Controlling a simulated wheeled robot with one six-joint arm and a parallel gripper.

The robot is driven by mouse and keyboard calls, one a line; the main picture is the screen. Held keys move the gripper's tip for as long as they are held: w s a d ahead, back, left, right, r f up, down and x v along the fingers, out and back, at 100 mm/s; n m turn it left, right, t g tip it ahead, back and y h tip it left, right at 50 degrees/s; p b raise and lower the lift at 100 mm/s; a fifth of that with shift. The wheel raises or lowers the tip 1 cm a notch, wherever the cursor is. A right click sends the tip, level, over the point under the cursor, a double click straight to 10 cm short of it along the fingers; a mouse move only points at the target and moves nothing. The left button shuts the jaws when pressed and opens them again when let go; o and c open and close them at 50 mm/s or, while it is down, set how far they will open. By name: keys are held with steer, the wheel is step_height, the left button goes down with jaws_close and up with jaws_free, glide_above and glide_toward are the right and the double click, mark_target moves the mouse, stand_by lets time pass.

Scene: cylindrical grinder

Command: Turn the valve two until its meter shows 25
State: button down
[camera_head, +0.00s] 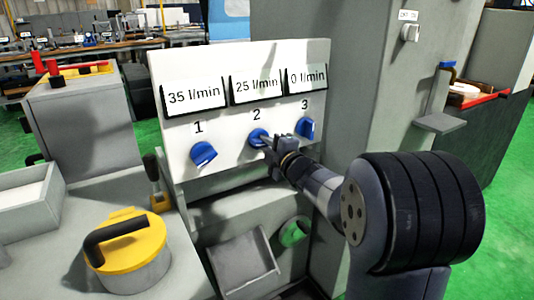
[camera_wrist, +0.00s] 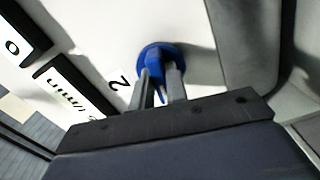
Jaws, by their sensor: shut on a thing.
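The blue valve two (camera_head: 257,135) sits on the white panel (camera_head: 240,56) under the number 2. Its meter (camera_head: 257,86) reads 25 l/min. My gripper (camera_head: 268,142) reaches the valve from the lower right and is shut on its handle. In the wrist view the valve (camera_wrist: 157,52) shows between the two fingers of my gripper (camera_wrist: 160,82), with the number 2 to its left. Part of the handle is hidden by the fingers.
Blue valve one (camera_head: 203,154) is at the left under a meter (camera_head: 195,96) reading 35 l/min. Blue valve three (camera_head: 305,128) is close at the right under a meter (camera_head: 306,79) reading 0 l/min. A yellow-lidded pot (camera_head: 128,243) with a black handle stands at the lower left.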

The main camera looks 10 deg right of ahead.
steer(key=shift+n, duration=0.5)
steer(key=c, duration=1.4)
jaws_free()
steer(key=shift+s, duration=0.1)
steer(key=p+v, duration=0.1)
steer(key=v, duration=0.9)
steer(key=shift+s, duration=0.3)
steer(key=shift+d, duration=0.1)
